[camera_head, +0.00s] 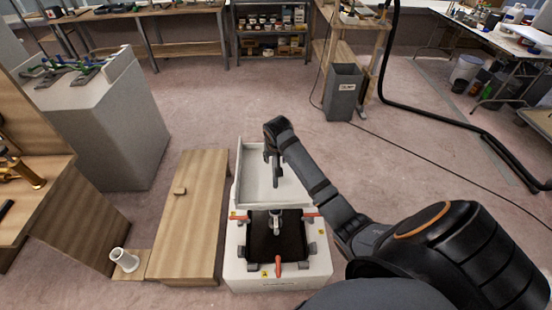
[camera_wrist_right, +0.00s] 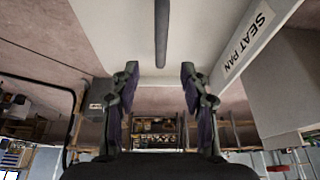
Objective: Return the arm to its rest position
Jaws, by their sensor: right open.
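My right arm comes in from the right in the head view and bends down over a white seat pan (camera_head: 251,165). My right gripper (camera_head: 274,180) hangs above the pan, mostly seen from behind. In the right wrist view its two fingers (camera_wrist_right: 160,100) are apart with nothing gripped between them. The pan's edge there carries the label "SEAT PAN" (camera_wrist_right: 247,42). A dark rod (camera_wrist_right: 161,30) shows against the pale surface beyond the fingertips; I cannot tell what it belongs to. My left arm and gripper are not in view.
A white base with red handles (camera_head: 240,272) and a dark recess stands below the pan. A wooden bench (camera_head: 190,225) with a white pipe fitting (camera_head: 125,260) is to its left. A grey bin (camera_head: 343,93) stands behind. The floor between bin and pan is clear.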

